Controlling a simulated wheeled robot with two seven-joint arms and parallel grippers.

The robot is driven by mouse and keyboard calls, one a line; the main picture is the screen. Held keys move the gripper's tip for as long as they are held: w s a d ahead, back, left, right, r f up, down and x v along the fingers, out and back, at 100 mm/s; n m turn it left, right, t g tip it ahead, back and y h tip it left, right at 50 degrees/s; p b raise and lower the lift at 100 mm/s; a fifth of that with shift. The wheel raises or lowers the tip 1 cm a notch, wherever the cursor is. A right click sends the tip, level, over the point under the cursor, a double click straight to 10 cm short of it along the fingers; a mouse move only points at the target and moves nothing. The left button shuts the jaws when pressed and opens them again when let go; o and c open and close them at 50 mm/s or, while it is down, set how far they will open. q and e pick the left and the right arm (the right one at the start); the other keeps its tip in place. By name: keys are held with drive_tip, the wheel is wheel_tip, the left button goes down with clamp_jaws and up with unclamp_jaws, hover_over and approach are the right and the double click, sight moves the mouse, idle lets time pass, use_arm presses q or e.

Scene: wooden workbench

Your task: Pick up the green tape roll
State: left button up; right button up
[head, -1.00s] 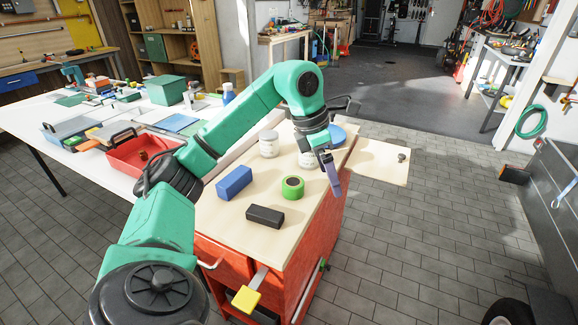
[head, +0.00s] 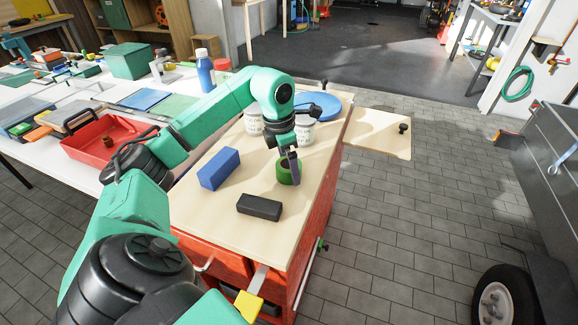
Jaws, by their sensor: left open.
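The green tape roll (head: 285,174) sits on the light wooden top of the red workbench (head: 230,231) in the head view. My left gripper (head: 292,178) points down right at the roll, and its fingers overlap the roll in the picture. The gripper is open. Part of the roll is hidden behind the fingers, and I cannot tell whether they touch it. My right gripper is not in view.
A blue block (head: 218,169) and a black block (head: 259,207) lie near the roll on the benchtop. White jars (head: 304,133) and a blue disc (head: 319,105) stand behind it. A red tray (head: 90,150) is on the white table at left.

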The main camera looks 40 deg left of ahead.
use_arm(q)
drive_tip(key=shift+w+a+f, duration=0.1)
drive_tip(key=shift+f, duration=0.25)
drive_tip(key=shift+r, duration=0.1)
drive_tip(key=c, duration=1.2)
